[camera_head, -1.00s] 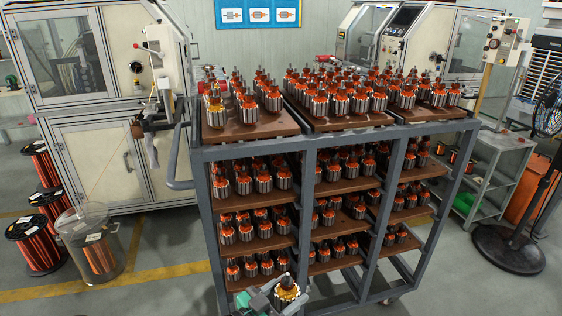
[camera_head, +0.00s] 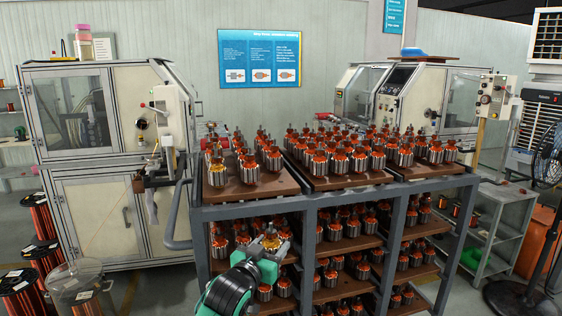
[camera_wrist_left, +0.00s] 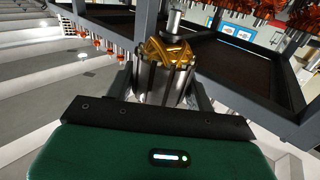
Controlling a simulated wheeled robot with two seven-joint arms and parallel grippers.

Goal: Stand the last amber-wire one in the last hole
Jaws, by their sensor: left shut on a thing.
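My left gripper (camera_head: 268,250) is shut on an armature with amber wire (camera_head: 271,241), in front of the cart's left bay and below the level of the top trays. In the left wrist view the held amber-wire armature (camera_wrist_left: 168,60) stands roughly upright between the fingers, shaft up. Another amber-wire armature (camera_head: 217,173) stands at the front left of the top left brown tray (camera_head: 228,198), among orange-wire ones. The empty hole cannot be made out. My right gripper is not in view.
The grey cart frame (camera_head: 330,200) carries more brown trays of orange-wire armatures on top and on lower shelves. Its handle (camera_head: 176,215) sticks out at the left. Winding machines stand behind. Wire spools (camera_head: 40,255) stand on the floor at left.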

